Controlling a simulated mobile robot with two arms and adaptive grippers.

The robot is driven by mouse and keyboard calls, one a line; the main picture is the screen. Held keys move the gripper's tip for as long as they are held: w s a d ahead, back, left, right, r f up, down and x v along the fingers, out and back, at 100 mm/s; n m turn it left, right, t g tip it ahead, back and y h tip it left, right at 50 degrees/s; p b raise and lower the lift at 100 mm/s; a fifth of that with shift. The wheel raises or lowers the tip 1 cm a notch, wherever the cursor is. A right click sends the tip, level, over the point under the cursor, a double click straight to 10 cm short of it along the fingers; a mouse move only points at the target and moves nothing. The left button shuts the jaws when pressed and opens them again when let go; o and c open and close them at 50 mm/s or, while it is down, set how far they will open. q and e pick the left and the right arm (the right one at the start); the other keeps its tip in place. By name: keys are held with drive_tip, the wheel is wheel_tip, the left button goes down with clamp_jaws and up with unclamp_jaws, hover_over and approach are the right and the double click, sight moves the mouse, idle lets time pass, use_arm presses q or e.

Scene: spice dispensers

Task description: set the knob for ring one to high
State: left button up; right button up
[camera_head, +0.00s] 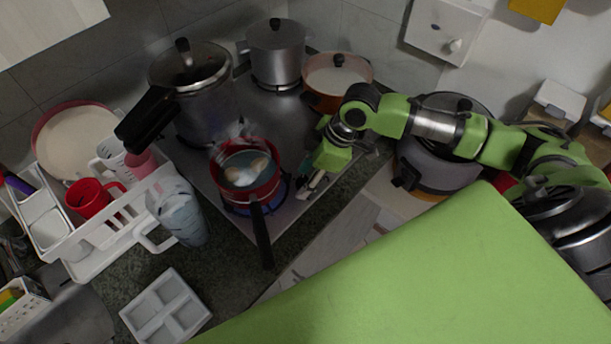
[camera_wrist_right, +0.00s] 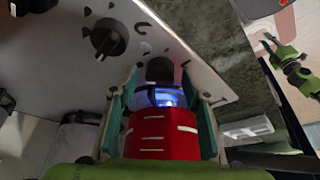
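The stove (camera_head: 290,122) is a grey metal hob. Its front panel (camera_wrist_right: 205,68) fills the upper middle of the right wrist view. A dark knob (camera_wrist_right: 160,69) on this panel lies between the fingertips of my right gripper (camera_wrist_right: 161,88). The fingers are apart, with a gap to the knob on each side, and I cannot tell whether either touches it. Another dark knob (camera_wrist_right: 108,38) sits to the left, with printed marks around it. In the head view my right gripper (camera_head: 309,187) is at the stove's front edge, and the knobs are hidden.
A red saucepan (camera_head: 256,185) stands over a blue flame, its handle jutting past the front edge. A pressure cooker (camera_head: 207,105), steel pot (camera_head: 277,55) and orange pan (camera_head: 336,82) stand behind. A white dish rack (camera_head: 108,232) is left; a large grey cooker (camera_head: 440,172) is right.

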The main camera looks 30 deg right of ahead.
drive_tip(key=v, duration=1.2)
drive_tip(key=shift+a, duration=0.1)
